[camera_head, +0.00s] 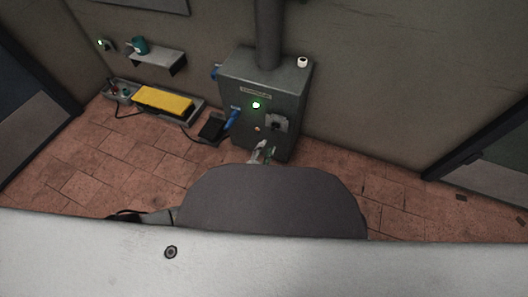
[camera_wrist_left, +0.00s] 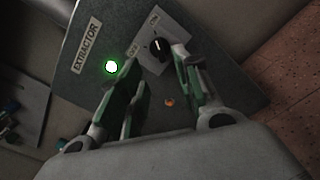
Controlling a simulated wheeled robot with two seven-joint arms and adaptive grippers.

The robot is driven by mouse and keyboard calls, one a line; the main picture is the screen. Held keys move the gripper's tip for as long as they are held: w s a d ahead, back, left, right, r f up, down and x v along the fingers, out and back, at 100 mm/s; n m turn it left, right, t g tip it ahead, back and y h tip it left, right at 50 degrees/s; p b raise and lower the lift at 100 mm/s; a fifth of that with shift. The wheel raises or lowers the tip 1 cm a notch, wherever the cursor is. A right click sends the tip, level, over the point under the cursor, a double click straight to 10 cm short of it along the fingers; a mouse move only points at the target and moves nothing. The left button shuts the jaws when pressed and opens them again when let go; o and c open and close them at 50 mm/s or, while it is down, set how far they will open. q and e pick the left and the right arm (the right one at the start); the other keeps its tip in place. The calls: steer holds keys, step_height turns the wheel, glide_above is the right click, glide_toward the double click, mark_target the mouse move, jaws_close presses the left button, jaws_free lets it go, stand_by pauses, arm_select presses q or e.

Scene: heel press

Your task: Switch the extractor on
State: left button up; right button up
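The extractor (camera_head: 290,91) is a dark grey cabinet with a pipe on top, standing against the wall; its nameplate (camera_wrist_left: 87,53) shows in the left wrist view. A green lamp (camera_wrist_left: 111,67) on its front glows and also shows in the head view (camera_head: 256,105). Contact is not visible. My right gripper is not in view.
A tray (camera_head: 203,103) with a yellow-topped block (camera_head: 163,101) lies left of the cabinet, beside a black pedal-like box (camera_head: 212,126). A shelf (camera_head: 157,57) with a teal mug (camera_head: 140,46) is above. A white roll (camera_head: 302,62) sits at the cabinet's top right.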

arm_select(q)
steer(key=shift+s+a, duration=0.15)
steer(key=shift+s, duration=0.4)
steer(key=shift+a, duration=0.1)
